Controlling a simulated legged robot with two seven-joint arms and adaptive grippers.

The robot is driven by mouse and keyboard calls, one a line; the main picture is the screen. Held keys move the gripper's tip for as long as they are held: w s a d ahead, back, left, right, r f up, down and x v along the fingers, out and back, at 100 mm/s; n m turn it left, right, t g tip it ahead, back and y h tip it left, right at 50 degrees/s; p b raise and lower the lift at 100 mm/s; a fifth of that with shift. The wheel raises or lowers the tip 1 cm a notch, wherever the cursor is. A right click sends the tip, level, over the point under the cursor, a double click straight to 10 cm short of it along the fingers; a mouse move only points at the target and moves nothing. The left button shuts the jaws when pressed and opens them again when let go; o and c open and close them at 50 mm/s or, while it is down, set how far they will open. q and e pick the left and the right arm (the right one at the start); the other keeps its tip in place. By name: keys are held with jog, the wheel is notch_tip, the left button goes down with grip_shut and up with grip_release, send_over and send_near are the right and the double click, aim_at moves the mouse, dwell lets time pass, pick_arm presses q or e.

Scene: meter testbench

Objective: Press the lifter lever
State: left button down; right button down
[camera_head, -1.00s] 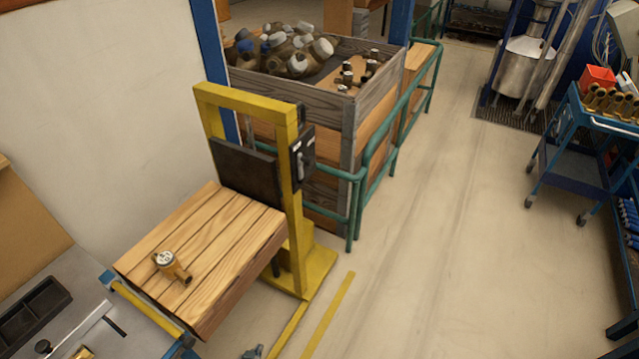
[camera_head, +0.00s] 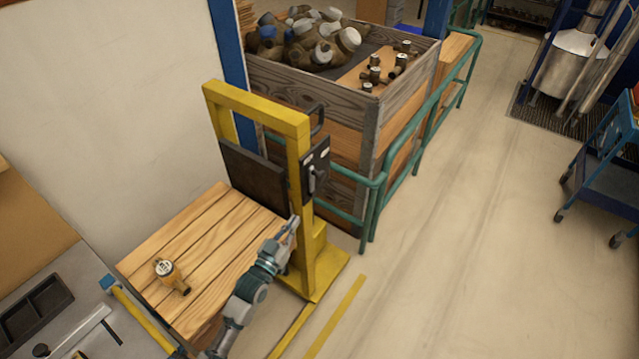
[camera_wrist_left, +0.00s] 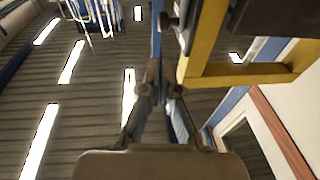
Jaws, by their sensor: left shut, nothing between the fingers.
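The yellow lifter (camera_head: 302,160) stands at the middle left with a wooden platform (camera_head: 215,235). A dark control box (camera_head: 316,165) with the lifter lever (camera_head: 314,180) is on the right post. My left gripper (camera_head: 293,222) is shut and empty, in front of the post, below and slightly left of the lever, apart from it in the picture. In the left wrist view its fingers (camera_wrist_left: 162,98) point up toward the yellow frame (camera_wrist_left: 240,76), with a dark part (camera_wrist_left: 175,18) near the top that may be the lever. My right gripper is not in view.
A brass meter (camera_head: 170,275) lies on the platform. Behind the lifter is a wooden crate (camera_head: 400,110) of meters, with a green railing (camera_head: 372,205) beside it. A blue cart (camera_head: 605,165) stands at the right. The floor between is clear.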

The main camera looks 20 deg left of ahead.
pick_arm(q)
jog(key=shift+a, duration=0.2)
jog(key=p, duration=0.2)
send_near(318, 180)
jog(key=f+x, duration=0.1)
jog(key=x, duration=0.6)
jog(key=shift+w+r, duration=0.15)
jog(key=shift+r, duration=0.2)
jog(key=shift+w+d, duration=0.1)
